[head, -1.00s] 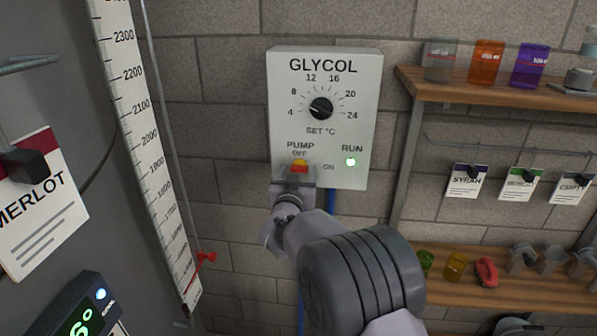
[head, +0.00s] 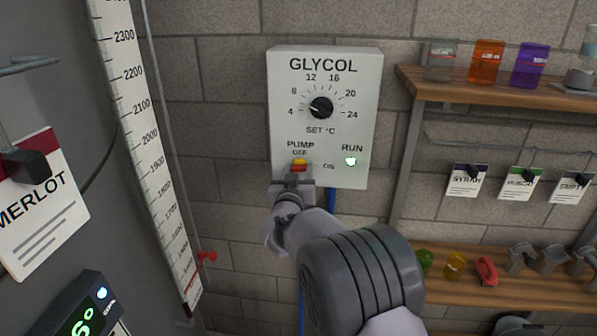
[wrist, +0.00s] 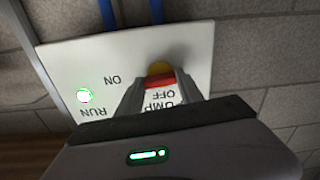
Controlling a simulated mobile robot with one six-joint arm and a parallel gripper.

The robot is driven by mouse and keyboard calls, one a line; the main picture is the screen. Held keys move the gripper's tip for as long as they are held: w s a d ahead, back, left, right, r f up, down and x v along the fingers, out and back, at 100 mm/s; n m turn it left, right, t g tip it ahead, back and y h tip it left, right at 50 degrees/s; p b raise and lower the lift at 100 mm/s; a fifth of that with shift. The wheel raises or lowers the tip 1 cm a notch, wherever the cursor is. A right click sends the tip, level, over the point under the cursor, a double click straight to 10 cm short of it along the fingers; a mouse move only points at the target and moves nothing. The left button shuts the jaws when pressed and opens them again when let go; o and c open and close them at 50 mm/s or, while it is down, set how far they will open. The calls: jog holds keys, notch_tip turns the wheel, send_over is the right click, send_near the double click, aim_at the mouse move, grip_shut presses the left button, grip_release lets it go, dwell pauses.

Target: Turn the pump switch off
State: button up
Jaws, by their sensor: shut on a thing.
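The pump switch (head: 299,164) is a small red and yellow lever below the word PUMP on the white GLYCOL panel (head: 281,120). OFF is printed just above it and ON to its right. My gripper (head: 297,178) reaches up to it from below, its jaws shut on the switch. In the wrist view, the two fingers (wrist: 161,88) stand either side of the red part of the switch (wrist: 158,83); the yellow part lies just beyond. The green RUN light (head: 350,161) is lit. The exact tilt of the lever is hard to tell behind the fingers.
The set-temperature dial (head: 321,108) is above the switch on the same panel. A tall scale (head: 146,130) and a Merlot card (head: 38,215) are at left. Wooden shelves with jars (head: 487,62) and fittings stand at right.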

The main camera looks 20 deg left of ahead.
jog(key=n+p, duration=0.1)
jog(key=n, duration=0.3)
jog(key=shift+r, duration=0.1)
jog(key=n+p, duration=0.1)
jog(key=n, duration=0.3)
jog(key=n+p, duration=0.2)
jog(key=n, duration=0.2)
jog(key=shift+a, duration=0.1)
jog(key=shift+n+p, duration=0.95)
jog(key=shift+n, duration=1.55)
jog(key=o, duration=1.4)
jog(key=shift+s, duration=0.1)
